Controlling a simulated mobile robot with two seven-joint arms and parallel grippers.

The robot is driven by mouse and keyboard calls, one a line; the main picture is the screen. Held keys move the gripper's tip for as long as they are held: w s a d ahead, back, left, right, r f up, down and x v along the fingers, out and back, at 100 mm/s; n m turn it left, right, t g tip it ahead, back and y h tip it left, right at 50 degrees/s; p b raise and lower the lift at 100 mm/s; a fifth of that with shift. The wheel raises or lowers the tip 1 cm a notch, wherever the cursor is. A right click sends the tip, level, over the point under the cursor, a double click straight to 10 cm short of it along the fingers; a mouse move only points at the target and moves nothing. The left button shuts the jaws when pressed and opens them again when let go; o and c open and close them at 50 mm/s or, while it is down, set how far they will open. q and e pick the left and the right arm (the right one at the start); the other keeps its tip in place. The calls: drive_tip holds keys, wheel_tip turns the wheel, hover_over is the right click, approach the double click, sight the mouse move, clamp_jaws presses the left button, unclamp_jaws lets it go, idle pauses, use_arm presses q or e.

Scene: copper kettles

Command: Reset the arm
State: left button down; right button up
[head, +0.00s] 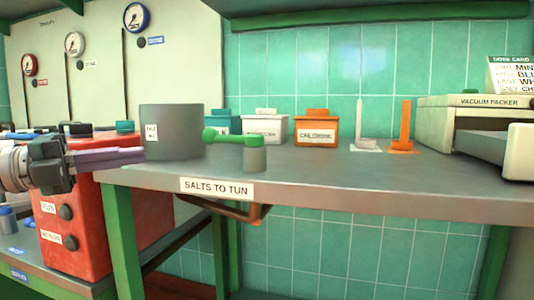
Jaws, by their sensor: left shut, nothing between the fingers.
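My left arm comes in from the left edge, and its gripper (138,155) points right, beside the near left corner of the grey bench. Its long purplish fingers are together with nothing between them. The fingertips show just in front of the lower left side of a grey tub (178,130) with a white label. I cannot tell whether they touch it. My right gripper is out of view.
Behind are several labelled boxes, including an orange one (317,130), an orange upright holder (402,130) and a vacuum packer (485,120). A red cabinet (85,250) stands below my gripper.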

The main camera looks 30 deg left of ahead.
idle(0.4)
use_arm(q)
drive_tip(key=w+d+r+n+g+y+p, duration=0.15)
drive_tip(key=d+r+n+y+p, duration=0.5)
drive_tip(key=n+y+p, duration=0.9)
drive_tip(key=s+d+r+n+g+h+p, duration=0.3)
drive_tip(key=s+d+r+n+g+p, duration=0.25)
drive_tip(key=s+d+p, duration=0.55)
drive_tip(key=s+d+r+n+g+h+p, duration=0.35)
drive_tip(key=s+d+r+g+p, duration=0.35)
drive_tip(key=p, duration=0.7)
wheel_tip(320, 180, up, 34)
drive_tip(key=d+t+p, duration=0.1)
drive_tip(key=p, duration=3.4)
drive_tip(key=shift+s+d+r+t+y, duration=0.2)
drive_tip(key=shift+s+d+t+y, duration=0.1)
drive_tip(key=shift+s+t, duration=0.1)
